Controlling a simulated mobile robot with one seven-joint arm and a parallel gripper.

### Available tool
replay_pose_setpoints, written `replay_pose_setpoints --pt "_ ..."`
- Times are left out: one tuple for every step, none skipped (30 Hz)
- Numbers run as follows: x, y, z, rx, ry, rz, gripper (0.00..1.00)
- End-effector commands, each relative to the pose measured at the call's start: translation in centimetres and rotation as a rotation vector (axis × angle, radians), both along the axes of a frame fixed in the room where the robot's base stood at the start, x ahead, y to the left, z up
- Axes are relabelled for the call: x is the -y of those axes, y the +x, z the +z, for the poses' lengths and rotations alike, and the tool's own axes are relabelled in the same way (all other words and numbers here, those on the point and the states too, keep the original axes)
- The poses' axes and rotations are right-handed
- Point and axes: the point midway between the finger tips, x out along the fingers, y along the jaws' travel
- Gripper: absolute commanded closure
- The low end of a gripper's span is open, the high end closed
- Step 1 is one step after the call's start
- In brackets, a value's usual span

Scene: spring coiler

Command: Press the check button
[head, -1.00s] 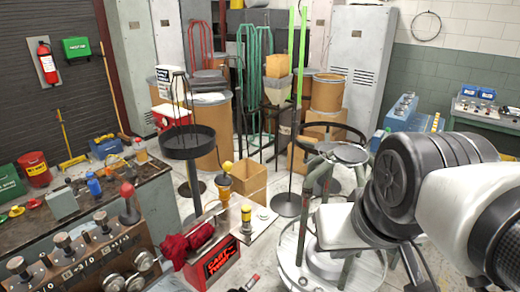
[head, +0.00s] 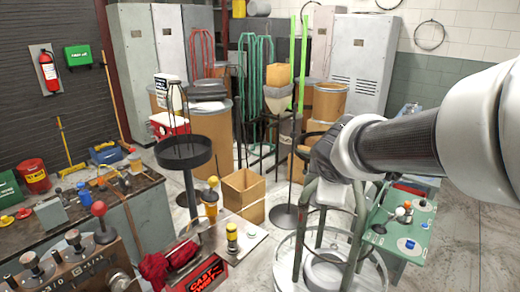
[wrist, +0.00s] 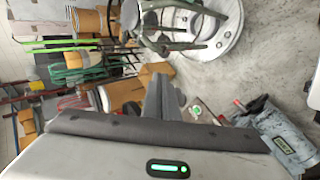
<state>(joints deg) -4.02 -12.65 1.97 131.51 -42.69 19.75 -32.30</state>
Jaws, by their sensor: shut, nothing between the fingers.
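No label reading "check" can be made out, so I cannot tell for certain which part is the check button. A green panel (head: 398,232) at the right of the head view carries small controls, among them a blue round piece (head: 408,244) and an orange knob (head: 407,205). My gripper (wrist: 161,98) shows in the wrist view as grey fingers together, empty, beyond the pale hand body. In the head view my arm reaches in from the right, and the gripper is hidden behind it. I see no contact between gripper and any button.
A round metal stand (head: 332,262) stands beside the green panel. A control box (head: 82,262) with several knobs is at lower left, near a red box (head: 207,275). A black ring tray (head: 184,152) on a post stands left of centre. Floor at far right is clear.

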Motion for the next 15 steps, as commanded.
replay_pose_setpoints --pt "-1.4 2.0 -1.1 -0.007 -0.084 0.123 1.0" --pt "-2.3 3.2 -1.6 -0.004 -0.135 0.2 1.0" --pt "-3.5 4.5 -2.3 -0.002 -0.201 0.303 1.0" --pt "-4.5 5.4 -2.9 0.0 -0.248 0.38 1.0" --pt "-5.6 6.3 -3.5 0.002 -0.293 0.458 1.0" --pt "-7.1 7.2 -4.5 0.004 -0.349 0.56 1.0" --pt "-8.2 7.8 -5.2 0.006 -0.389 0.635 1.0" --pt "-9.2 8.2 -6.0 0.009 -0.424 0.705 1.0" --pt "-10.5 8.8 -7.0 0.013 -0.467 0.794 1.0" --pt "-11.4 9.0 -7.8 0.017 -0.497 0.857 1.0" --pt "-12.3 9.2 -8.5 0.02 -0.522 0.916 1.0" --pt "-13.3 9.4 -9.3 0.026 -0.552 0.986 1.0" --pt "-14.0 9.5 -10.0 0.028 -0.572 1.034 1.0" --pt "-14.7 9.5 -10.5 0.032 -0.589 1.078 1.0" --pt "-15.4 9.5 -11.2 0.037 -0.608 1.128 1.0"
